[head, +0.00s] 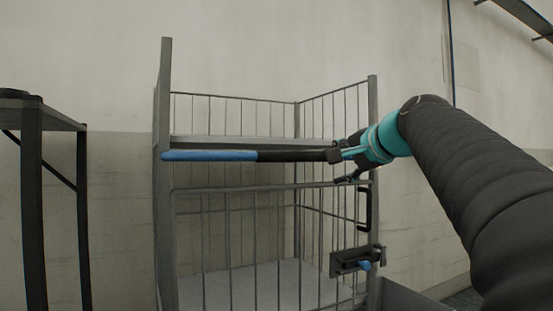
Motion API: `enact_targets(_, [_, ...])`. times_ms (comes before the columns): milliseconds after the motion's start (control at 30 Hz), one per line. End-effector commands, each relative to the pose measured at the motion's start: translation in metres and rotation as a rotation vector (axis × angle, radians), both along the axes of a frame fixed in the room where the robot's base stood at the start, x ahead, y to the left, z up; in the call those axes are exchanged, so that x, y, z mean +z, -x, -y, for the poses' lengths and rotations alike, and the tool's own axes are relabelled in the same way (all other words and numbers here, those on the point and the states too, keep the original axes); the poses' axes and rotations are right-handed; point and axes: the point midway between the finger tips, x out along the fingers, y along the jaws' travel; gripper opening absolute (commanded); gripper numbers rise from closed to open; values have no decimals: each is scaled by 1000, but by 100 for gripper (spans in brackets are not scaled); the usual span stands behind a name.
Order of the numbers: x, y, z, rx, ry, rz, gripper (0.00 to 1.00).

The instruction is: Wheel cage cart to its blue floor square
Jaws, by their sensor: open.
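The grey wire cage cart (168,235) stands in front of me against a pale wall. A horizontal push bar (210,155), blue on the left and black on the right, runs across its front. My gripper (338,160) comes in from the right and is open at the right end of the black part. Its fingers are small here, and I cannot tell whether they touch or straddle the bar. Below are a black upright handle (367,208) and a latch (350,260) with a blue knob. The blue floor square is not in view.
A dark table or stand (40,122) with thin legs is at the left, apart from the cart. The wall (250,50) closes off the back. A grey low surface (410,298) shows at the bottom right. Little floor is visible.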

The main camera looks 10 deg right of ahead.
Motion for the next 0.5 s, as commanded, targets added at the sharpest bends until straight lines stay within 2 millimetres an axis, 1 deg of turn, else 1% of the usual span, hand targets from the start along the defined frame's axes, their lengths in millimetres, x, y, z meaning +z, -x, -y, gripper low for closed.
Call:
enact_targets(33, [24,7,-8,6,-54,36,54])
enact_targets(100, [42,12,-15,11,-134,54,54])
enact_targets(200, [43,12,-18,7,-210,37,54])
enact_targets(333, [42,10,-19,-1,-244,25,54])
enact_targets(433, [40,4,-21,-2,-250,23,54])
enact_targets(500, [39,-5,-24,-2,-249,22,54])
